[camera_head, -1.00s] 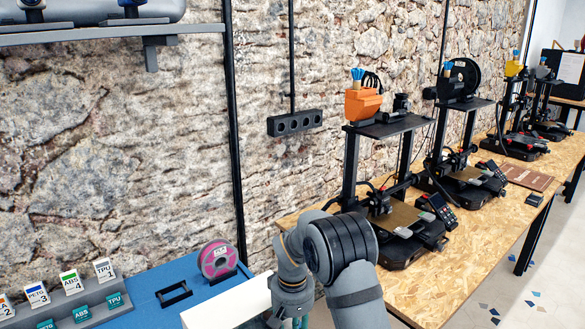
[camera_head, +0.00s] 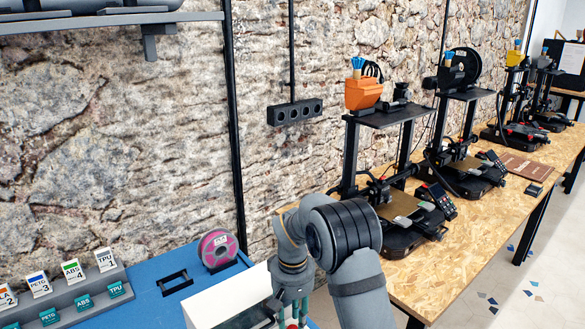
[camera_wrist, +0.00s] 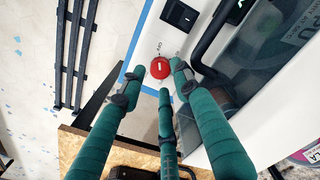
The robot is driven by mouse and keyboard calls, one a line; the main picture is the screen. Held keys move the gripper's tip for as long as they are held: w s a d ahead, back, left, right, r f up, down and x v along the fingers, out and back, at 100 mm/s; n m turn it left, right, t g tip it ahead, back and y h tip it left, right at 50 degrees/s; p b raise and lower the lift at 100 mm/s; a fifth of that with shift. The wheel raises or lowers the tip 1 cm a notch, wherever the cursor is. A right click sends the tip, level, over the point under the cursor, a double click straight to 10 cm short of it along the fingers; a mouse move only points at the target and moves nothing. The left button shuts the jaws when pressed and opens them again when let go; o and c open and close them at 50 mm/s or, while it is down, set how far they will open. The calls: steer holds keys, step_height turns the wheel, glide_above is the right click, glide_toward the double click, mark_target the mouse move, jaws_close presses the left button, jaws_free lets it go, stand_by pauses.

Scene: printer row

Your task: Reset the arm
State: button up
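In the head view my arm bends down at the lower middle, and the green fingers of my gripper (camera_head: 293,318) show at the bottom edge, partly cut off, beside a white box-shaped machine (camera_head: 235,292).
A blue table (camera_head: 145,284) holds a pink filament spool (camera_head: 217,250) and a grey rack (camera_head: 75,296) of labelled blocks. To the right, a wooden bench (camera_head: 445,272) carries several printers, the nearest (camera_head: 400,215) close to my arm. A power strip (camera_head: 295,112) is on the stone wall.

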step_height(320, 180, down, 2)
steer(key=shift+f, duration=0.15)
steer(key=shift+f+m, duration=0.3)
steer(key=shift+m, duration=0.1)
steer(key=m, duration=0.4)
steer(key=shift+r, duration=0.1)
steer(key=m, duration=0.3)
steer(key=shift+m, duration=0.4)
steer(key=m+p, duration=0.1)
steer(key=m, duration=0.2)
steer(key=shift+m, duration=0.4)
steer(key=m+p, duration=0.1)
steer(key=m, duration=0.2)
steer(key=shift+r+m+p, duration=0.1)
steer(key=shift+m+p, duration=0.2)
steer(key=shift+m, duration=0.1)
steer(key=m+p, duration=0.2)
steer(key=m, duration=0.2)
steer(key=shift+m, duration=0.3)
steer(key=shift+m+p, duration=0.7)
steer(key=shift+m, duration=0.4)
